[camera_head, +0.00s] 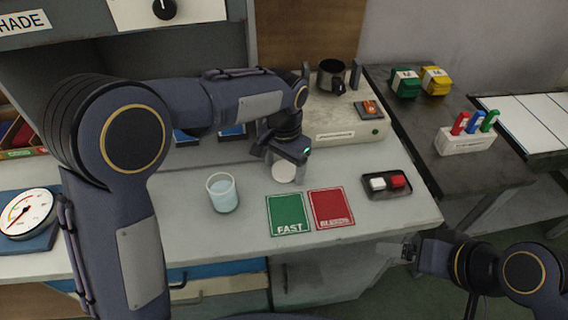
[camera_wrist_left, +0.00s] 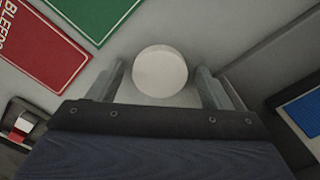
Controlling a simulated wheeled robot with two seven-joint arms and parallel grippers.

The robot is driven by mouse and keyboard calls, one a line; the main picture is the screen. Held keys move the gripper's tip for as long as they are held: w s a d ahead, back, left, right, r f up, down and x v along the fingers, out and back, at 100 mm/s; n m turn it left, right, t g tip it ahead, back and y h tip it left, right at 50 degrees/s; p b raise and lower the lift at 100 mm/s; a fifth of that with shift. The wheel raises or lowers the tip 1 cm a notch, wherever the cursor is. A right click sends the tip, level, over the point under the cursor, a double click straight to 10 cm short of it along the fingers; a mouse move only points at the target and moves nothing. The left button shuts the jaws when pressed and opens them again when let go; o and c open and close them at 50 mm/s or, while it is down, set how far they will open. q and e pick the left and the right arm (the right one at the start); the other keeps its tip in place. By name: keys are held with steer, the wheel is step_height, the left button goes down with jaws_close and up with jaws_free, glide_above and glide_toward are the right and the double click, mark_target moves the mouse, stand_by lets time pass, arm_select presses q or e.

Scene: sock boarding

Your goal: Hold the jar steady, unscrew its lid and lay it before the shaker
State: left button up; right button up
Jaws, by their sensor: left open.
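The jar's round white lid (camera_head: 283,173) shows just below my left gripper (camera_head: 289,168), on the grey bench behind the green card. My left gripper points down and is open. In the left wrist view, the lid (camera_wrist_left: 160,71) lies between the two spread fingers of my left gripper (camera_wrist_left: 163,85), with a gap on each side. The jar's body is mostly hidden under its lid and by the gripper. The shaker appears to be the pale box (camera_head: 338,124) at the back. My right gripper (camera_head: 398,249) is low, off the bench's front edge, with its finger opening unclear.
A glass of pale liquid (camera_head: 223,194) stands left of the jar. A green card (camera_head: 288,214) and a red card (camera_head: 331,209) lie in front. A small tray (camera_head: 386,184) with white and red blocks is to the right.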

mark_target(284, 169)
arm_select(q)
step_height(284, 169, up, 12)
steer(key=p, duration=0.2)
steer(key=shift+r, duration=0.2)
